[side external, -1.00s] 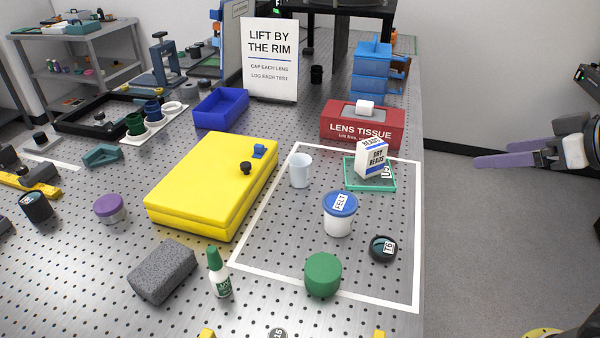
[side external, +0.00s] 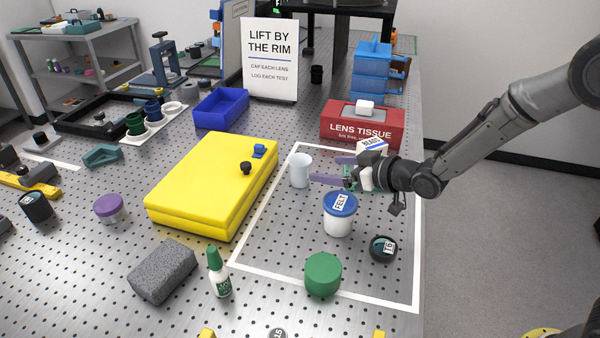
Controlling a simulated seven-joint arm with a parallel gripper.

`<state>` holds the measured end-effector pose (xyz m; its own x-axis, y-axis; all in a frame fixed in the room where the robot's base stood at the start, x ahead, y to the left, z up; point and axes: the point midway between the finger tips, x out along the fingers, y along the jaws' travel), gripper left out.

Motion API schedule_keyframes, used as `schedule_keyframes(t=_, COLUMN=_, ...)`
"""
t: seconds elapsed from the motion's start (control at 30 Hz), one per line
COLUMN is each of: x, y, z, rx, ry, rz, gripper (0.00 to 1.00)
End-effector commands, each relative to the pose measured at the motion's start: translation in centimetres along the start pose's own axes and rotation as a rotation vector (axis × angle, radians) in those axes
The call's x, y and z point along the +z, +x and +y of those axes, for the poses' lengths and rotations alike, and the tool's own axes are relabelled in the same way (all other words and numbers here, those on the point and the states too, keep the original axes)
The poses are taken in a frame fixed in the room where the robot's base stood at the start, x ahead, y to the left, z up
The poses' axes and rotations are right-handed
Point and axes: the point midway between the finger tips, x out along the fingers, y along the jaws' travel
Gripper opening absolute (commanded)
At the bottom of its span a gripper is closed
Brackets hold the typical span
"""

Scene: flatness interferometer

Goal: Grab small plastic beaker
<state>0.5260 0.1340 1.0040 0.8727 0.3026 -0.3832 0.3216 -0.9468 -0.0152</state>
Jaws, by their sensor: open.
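The small plastic beaker (side external: 301,170) is a whitish translucent cup. It stands upright on the perforated table, inside the white outline and just right of the yellow case. My gripper (side external: 325,169) has purple fingers and reaches in from the right, pointing left at the beaker. It is open, with nothing seen between its fingers. The fingertips are close to the beaker's right side; I cannot tell whether they touch it.
A blue-lidded FELT jar (side external: 340,213) stands just below my gripper. The white DRY BEADS box (side external: 372,146) is partly hidden behind it. A yellow case (side external: 205,190) lies left of the beaker, and a red lens tissue box (side external: 365,128) stands behind.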

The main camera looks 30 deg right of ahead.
Motion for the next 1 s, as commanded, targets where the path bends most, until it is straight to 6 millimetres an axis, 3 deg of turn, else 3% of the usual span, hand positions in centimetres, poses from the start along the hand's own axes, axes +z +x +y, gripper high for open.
schedule_keyframes(t=0.4, x=0.0, y=6.6, z=-0.1, rx=-0.001, ry=0.000, rz=0.000, gripper=0.96)
schedule_keyframes(t=0.77, x=0.1, y=9.1, z=-0.1, rx=-0.001, ry=-0.001, rz=0.000, gripper=0.96)
schedule_keyframes(t=1.0, x=0.1, y=12.2, z=-0.1, rx=-0.001, ry=-0.001, rz=0.001, gripper=0.96)
